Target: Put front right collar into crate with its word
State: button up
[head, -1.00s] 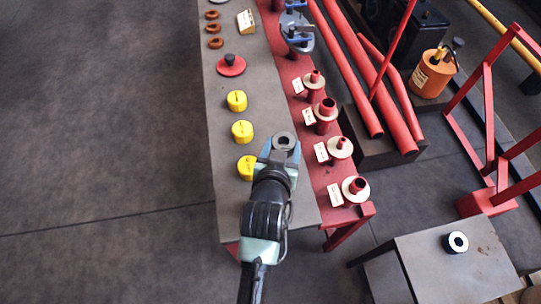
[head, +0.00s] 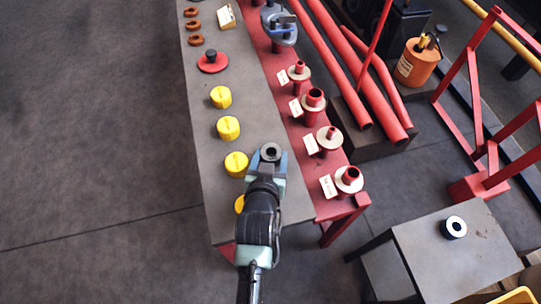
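My gripper (head: 270,160) is over the front part of the grey bench top, pointing away from me. Its blue-grey fingers are shut around a dark grey ring-shaped collar (head: 271,152) with a round hole facing up. Whether this is the front right collar cannot be told from this view. A black ring with a white top (head: 453,227) sits on a small grey table at the lower right. A yellow crate-like edge (head: 515,297) shows at the bottom right corner; no word on it is readable.
Red pipes and an orange can (head: 418,62) are beyond. Left floor is clear.

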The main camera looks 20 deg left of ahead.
jog(key=shift+o, duration=0.8)
jog(key=shift+r, duration=0.2)
jog(key=p+v, duration=0.3)
jog(key=v, duration=0.9)
jog(key=shift+d+p, duration=0.1)
jog(key=shift+p, duration=0.3)
